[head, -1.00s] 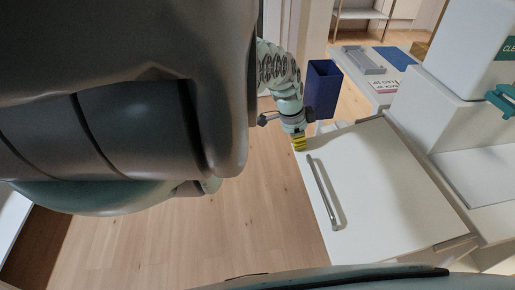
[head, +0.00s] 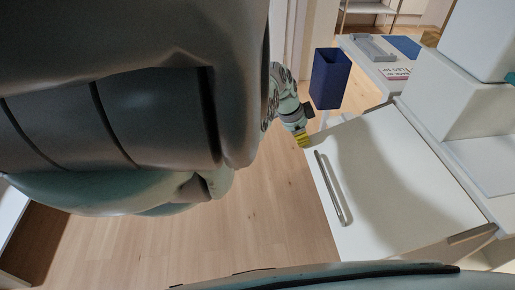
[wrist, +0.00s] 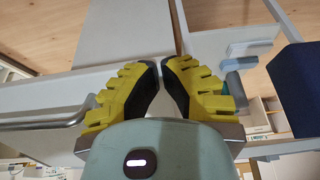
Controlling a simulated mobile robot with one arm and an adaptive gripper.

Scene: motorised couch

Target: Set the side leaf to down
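A white panel (head: 385,175) lies nearly level on the right of the head view; I take it to be the side leaf. A metal bar handle (head: 331,190) runs along its left side. My gripper (head: 304,140) is at the panel's far left corner, its yellow finger close to or touching the edge. In the wrist view the yellow fingers (wrist: 161,66) have their tips close together with a narrow gap. No object clearly shows between them. The handle (wrist: 45,124) appears left of the fingers. Contact with the panel is unclear.
A dark blue open box (head: 328,82) stands just beyond my gripper and shows at the right of the wrist view (wrist: 300,85). A low table with a grey tray (head: 369,48) is behind it. White blocks (head: 450,90) stand at the right. Wooden floor (head: 265,210) left of the panel is clear.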

